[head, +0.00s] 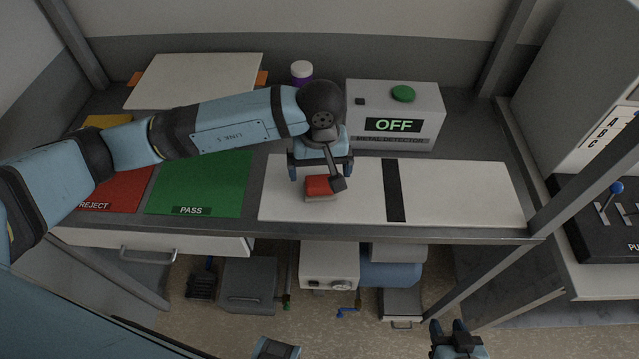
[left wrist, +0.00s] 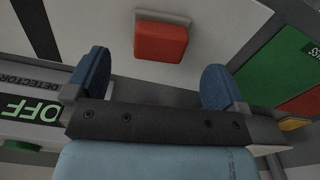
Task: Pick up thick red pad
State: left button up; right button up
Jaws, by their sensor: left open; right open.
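The thick red pad (head: 318,186) lies on the white board on the bench, left of the board's black stripe. It has a red top and a pale lower edge. In the left wrist view the red pad (left wrist: 161,42) sits beyond the fingertips, between them in the picture and apart from both. My left gripper (head: 320,172) is open and empty above and behind the pad; its two blue fingers show in the left wrist view (left wrist: 155,80). In the head view part of my wrist covers the pad's right side. My right gripper (head: 456,338) is open and empty at the bottom edge, below the bench front.
The white board (head: 450,190) has a black stripe (head: 394,190). The metal detector (head: 425,105) reading OFF stands behind it. A green PASS mat (head: 200,180) and red REJECT mat (head: 120,190) lie left. A purple bottle with white lid (head: 301,70) stands behind my left wrist.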

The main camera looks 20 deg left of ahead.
aim_at(320, 183)
pick_arm(q)
jog(key=shift+s+f+p, duration=0.1)
jog(key=shift+f+p, duration=0.55)
jog(key=shift+f, duration=2.35)
jog(key=c, duration=0.9)
